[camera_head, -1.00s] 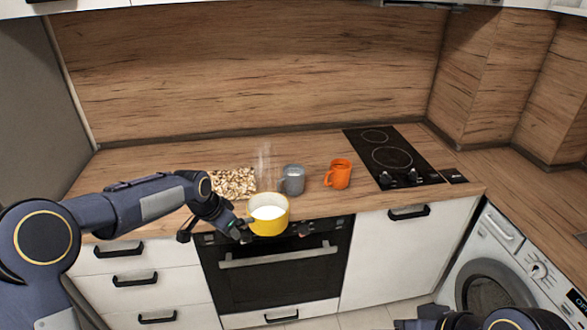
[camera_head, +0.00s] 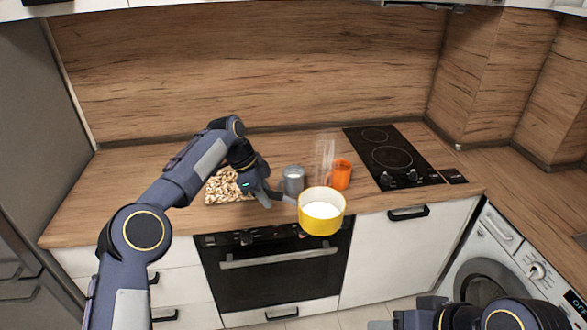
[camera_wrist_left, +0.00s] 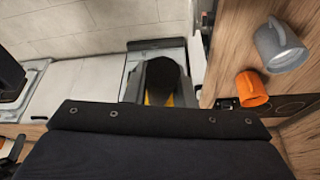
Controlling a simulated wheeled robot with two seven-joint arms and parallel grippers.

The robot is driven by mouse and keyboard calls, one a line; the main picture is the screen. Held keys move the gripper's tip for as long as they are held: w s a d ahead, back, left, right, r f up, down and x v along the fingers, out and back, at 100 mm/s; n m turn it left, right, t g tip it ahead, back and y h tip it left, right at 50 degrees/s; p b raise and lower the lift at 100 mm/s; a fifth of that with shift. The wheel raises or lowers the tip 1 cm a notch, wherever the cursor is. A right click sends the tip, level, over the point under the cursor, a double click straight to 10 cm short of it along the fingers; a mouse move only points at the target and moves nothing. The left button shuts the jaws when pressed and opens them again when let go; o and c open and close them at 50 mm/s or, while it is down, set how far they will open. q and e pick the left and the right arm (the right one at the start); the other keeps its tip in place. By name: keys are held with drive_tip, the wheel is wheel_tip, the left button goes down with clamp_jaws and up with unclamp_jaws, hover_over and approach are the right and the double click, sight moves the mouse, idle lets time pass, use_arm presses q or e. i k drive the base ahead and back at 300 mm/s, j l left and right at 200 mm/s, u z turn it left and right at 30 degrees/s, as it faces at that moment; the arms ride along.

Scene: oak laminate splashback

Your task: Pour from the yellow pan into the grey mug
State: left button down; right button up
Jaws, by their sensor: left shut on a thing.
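The yellow pan (camera_head: 320,227) holds a white liquid and looks nearly level, with faint steam above it. My left gripper (camera_head: 279,196) is shut on the pan's handle and holds the pan in front of the counter's front edge. In the left wrist view the dark handle (camera_wrist_left: 161,75) hides nearly all of the pan. The grey mug (camera_head: 293,183) stands upright on the counter, behind and left of the pan. It also shows in the left wrist view (camera_wrist_left: 279,48). Of my right arm, only dark parts show at the bottom right; its fingers cannot be made out.
An orange mug (camera_head: 342,176) stands right of the grey mug, behind the pan. A patterned board or mat (camera_head: 225,187) lies left, partly behind my left arm. A black hob (camera_head: 395,160) lies to the right. The oven (camera_head: 275,268) is below the counter edge.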

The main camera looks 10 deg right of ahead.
sight(294, 180)
drive_tip(key=i, duration=1.45)
